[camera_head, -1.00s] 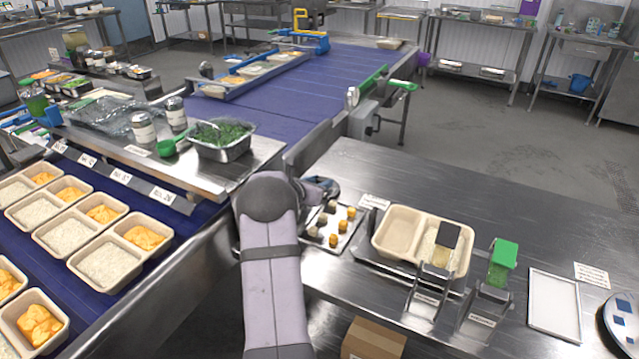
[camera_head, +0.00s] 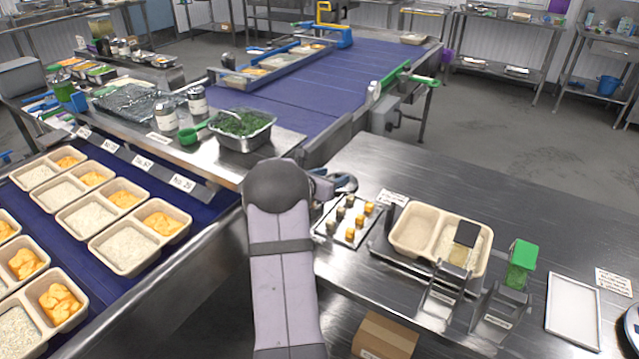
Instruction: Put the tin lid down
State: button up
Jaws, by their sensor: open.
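My gripper (camera_head: 338,184) is at the end of my grey arm, just behind a small metal tray (camera_head: 328,233) of brown and yellow cubes. It is small in the head view and partly hidden by my arm. Its jaws are open, with dark bluish parts showing at the tip. I cannot clearly make out a tin lid, and cannot tell whether one lies under or beside the jaws.
A beige two-compartment tray (camera_head: 411,232) sits in a metal holder right of the cube tray. A green-topped tool (camera_head: 521,265) and a white-surfaced flat tray (camera_head: 573,312) lie farther right. A metal pan of greens (camera_head: 243,143) stands left. The steel table behind is clear.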

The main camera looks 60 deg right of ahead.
jog(key=b+v, duration=0.1)
jog(key=v, duration=0.6)
jog(key=shift+a+r, duration=0.15)
jog(key=shift+a, duration=0.25)
